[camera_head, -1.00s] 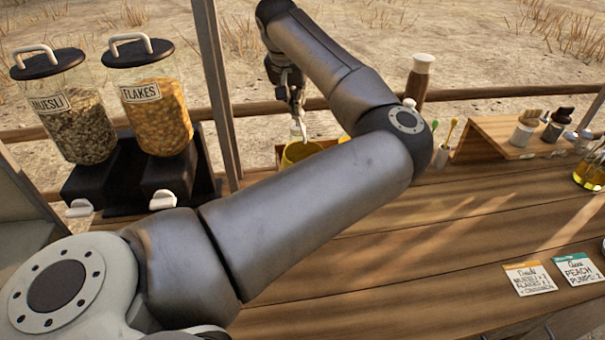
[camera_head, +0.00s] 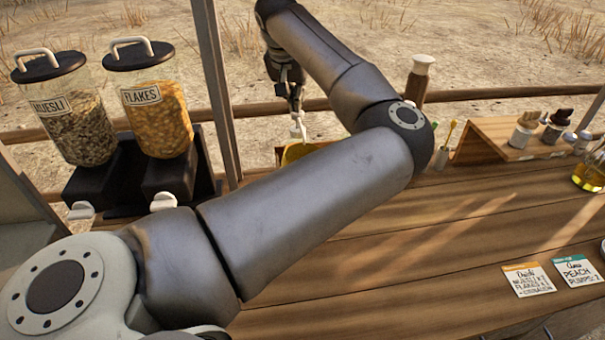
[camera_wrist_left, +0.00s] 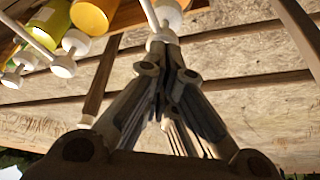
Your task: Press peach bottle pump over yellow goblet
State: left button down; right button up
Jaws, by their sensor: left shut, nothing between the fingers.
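My left gripper (camera_head: 296,108) is shut with nothing between its fingers; it points down behind my forearm. Its joined tips (camera_wrist_left: 163,42) meet a white pump part in the left wrist view, and I cannot tell whether they press on it. A white pump head (camera_head: 299,128) shows just below the gripper in the head view. A yellow thing (camera_head: 297,153) below it is mostly hidden by my arm; I cannot tell if it is the goblet. My right gripper is out of view.
Muesli (camera_head: 76,115) and flakes (camera_head: 155,110) dispensers stand at the left.

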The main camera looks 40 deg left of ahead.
pick_arm(q)
jog(key=shift+d+f+b, duration=0.1)
jog(key=shift+f+b, duration=0.95)
jog(key=shift+f, duration=0.25)
jog(key=shift+r+p, duration=0.85)
jog(key=shift+r, duration=0.55)
